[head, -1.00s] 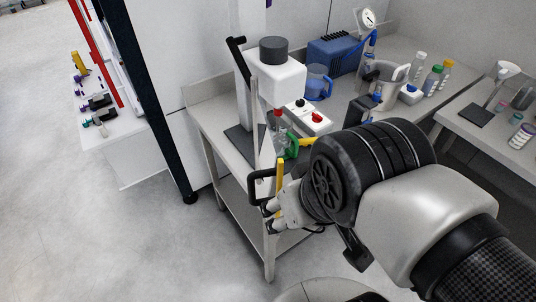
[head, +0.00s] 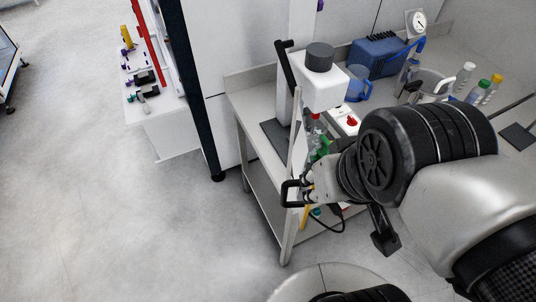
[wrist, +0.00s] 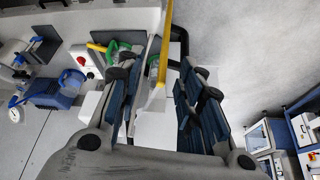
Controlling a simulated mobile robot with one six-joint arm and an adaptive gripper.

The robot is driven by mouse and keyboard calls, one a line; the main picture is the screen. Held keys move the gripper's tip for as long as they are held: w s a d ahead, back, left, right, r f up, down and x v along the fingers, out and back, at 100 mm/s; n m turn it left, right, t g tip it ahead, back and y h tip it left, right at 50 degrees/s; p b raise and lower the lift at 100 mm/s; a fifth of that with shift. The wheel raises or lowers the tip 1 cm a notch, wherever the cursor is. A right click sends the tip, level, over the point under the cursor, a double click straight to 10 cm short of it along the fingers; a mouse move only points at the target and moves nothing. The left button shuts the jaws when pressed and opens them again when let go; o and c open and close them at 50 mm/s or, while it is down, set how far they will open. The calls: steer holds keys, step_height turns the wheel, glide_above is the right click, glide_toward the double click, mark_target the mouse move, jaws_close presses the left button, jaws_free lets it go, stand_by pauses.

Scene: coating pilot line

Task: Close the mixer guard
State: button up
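The mixer (head: 322,88) is a white head with a dark grey knob, standing on the bench. Its guard (head: 297,125) is a thin pale panel, seen nearly edge-on in front of the mixer, with a black loop handle (head: 287,194). In the wrist view the guard (wrist: 152,60) has a yellow edge strip and runs down between my fingers. The handle (wrist: 184,42) shows there beside the right finger, partly hidden. My gripper (wrist: 157,95) has its fingers apart, astride the guard's edge at the handle; any contact is unclear. A green-marked vessel (wrist: 117,50) sits beside the guard.
A control box with a red knob (head: 351,121) stands by the mixer. A blue box (head: 376,57), a blue jug (head: 358,83) and several bottles stand behind. The floor (head: 120,230) left of the bench is clear.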

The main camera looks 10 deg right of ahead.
steer(key=shift+n, duration=0.5)
steer(key=r+p, duration=0.3)
steer(key=r, duration=0.1)
steer(key=w+r+p, duration=0.1)
steer(key=r+p, duration=0.2)
steer(key=r, duration=0.1)
steer(key=w+r+p, duration=0.1)
steer(key=r+p, duration=0.2)
steer(key=r, duration=0.1)
steer(key=shift+a, duration=0.35)
steer(key=c, duration=0.5)
steer(key=w+a+r+n+p, duration=0.1)
steer(key=p, duration=0.1)
steer(key=w+a+r+n+g+p, duration=0.1)
steer(key=p, duration=0.1)
steer(key=shift+w+r, duration=0.25)
jaws_close()
steer(key=w+a+f+n+g+h, duration=0.1)
steer(key=w+a+f+n+g, duration=0.15)
steer(key=a+f+n, duration=0.45)
steer(key=w+a+f+n+g+h, duration=0.25)
steer(key=a+f+n, duration=0.25)
steer(key=f, duration=0.5)
steer(key=s+d+f, duration=0.1)
steer(key=d+f, duration=0.4)
steer(key=f, duration=0.4)
steer(key=shift+s+d+y, duration=0.35)
steer(key=shift+d+y, duration=0.05)
steer(key=shift+y, duration=0.05)
